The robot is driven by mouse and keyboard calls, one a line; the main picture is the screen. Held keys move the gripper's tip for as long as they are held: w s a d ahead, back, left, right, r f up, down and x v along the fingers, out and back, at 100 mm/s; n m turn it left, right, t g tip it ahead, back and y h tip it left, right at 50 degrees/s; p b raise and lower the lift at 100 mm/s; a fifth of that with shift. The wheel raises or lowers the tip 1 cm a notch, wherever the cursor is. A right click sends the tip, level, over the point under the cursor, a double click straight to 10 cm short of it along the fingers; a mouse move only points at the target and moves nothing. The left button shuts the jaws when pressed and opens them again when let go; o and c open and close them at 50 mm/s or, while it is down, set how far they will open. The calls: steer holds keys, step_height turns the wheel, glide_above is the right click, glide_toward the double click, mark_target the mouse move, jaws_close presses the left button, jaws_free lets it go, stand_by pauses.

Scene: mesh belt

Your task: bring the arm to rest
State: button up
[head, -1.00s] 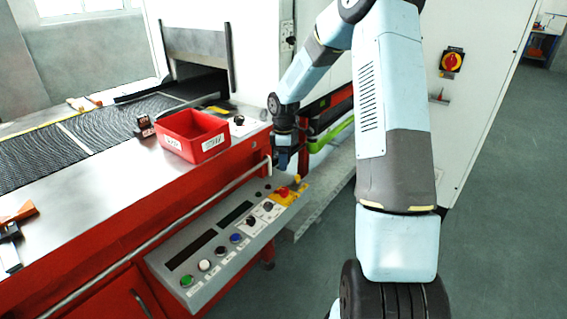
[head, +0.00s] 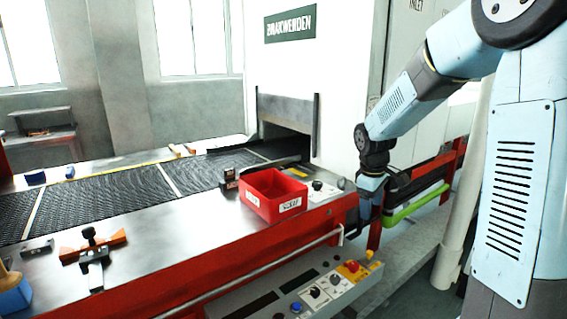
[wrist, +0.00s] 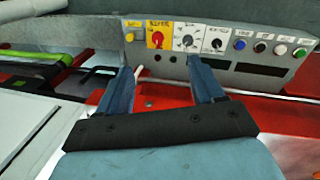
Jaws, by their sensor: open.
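My gripper (wrist: 163,88) is open and empty in the wrist view, its two blue fingers apart. Behind them in that view is the control panel (wrist: 268,25) with its row of knobs and buttons. In the head view my gripper (head: 369,208) hangs at the red machine's right end, just right of the red bin (head: 273,194). Its fingertips are small and dark there. My arm comes down to it from the upper right.
The mesh belt (head: 110,193) runs into an oven opening at the back. An orange-and-black tool (head: 92,245) lies on the steel deck at left. A green bar (head: 415,204) is right of my gripper. The control panel (head: 318,290) juts out at the front.

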steer(key=s+r+m+t, duration=0.1)
steer(key=s+r+m, duration=0.2)
steer(key=s, duration=0.6)
steer(key=s+a+r+m+t+y, duration=0.1)
steer(key=s+r+m, duration=0.2)
steer(key=s, duration=0.6)
steer(key=s+r+m+t, duration=0.2)
steer(key=s+r+m, duration=0.1)
steer(key=s+r, duration=0.4)
steer(key=s, duration=0.3)
steer(key=shift+a+m, duration=0.3)
